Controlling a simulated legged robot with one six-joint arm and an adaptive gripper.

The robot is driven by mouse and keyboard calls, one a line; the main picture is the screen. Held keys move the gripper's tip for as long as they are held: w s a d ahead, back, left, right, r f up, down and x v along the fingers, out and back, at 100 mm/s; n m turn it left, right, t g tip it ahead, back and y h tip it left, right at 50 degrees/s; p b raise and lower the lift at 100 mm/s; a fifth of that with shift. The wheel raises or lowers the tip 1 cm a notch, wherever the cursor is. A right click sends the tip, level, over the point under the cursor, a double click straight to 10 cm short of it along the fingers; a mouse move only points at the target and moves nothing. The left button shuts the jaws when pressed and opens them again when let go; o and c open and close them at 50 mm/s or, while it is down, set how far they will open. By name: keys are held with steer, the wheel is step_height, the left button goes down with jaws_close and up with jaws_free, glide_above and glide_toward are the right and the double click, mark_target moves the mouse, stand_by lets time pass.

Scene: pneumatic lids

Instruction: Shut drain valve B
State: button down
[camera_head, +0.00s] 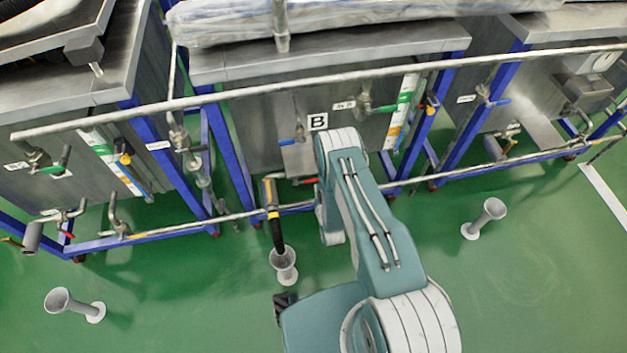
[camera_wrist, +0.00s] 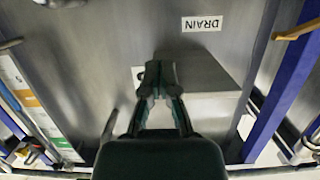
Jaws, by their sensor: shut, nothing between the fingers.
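The tank marked B (camera_head: 317,121) stands in the middle of the head view. A red handle (camera_head: 308,181) shows low on its front, beside the drain pipe (camera_head: 270,193) and partly covered by my arm; I take it for drain valve B, though I cannot be certain. In the head view my arm hides my gripper. In the wrist view my gripper (camera_wrist: 160,74) has its fingertips together and holds nothing, in front of the grey metal panel. No valve handle is clearly seen at the fingertips.
A blue handle (camera_head: 292,141) and a green handle (camera_head: 387,108) are on the same tank. Long pipes (camera_head: 240,96) cross in front of the tanks. A floor funnel (camera_head: 285,262) stands under the drain hose. Blue frame legs (camera_head: 229,155) flank the tank.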

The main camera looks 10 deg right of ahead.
glide_above(315, 181)
steer(key=s, duration=0.1)
steer(key=f, duration=0.2)
steer(key=shift+s+a+f, duration=0.1)
steer(key=shift+a+f, duration=0.15)
steer(key=shift+f, duration=0.75)
steer(key=shift+s+a+f, duration=0.1)
steer(key=shift+a+f, duration=0.1)
steer(key=shift+f, duration=0.75)
steer(key=shift+d+f, duration=0.15)
steer(key=shift+d, duration=0.1)
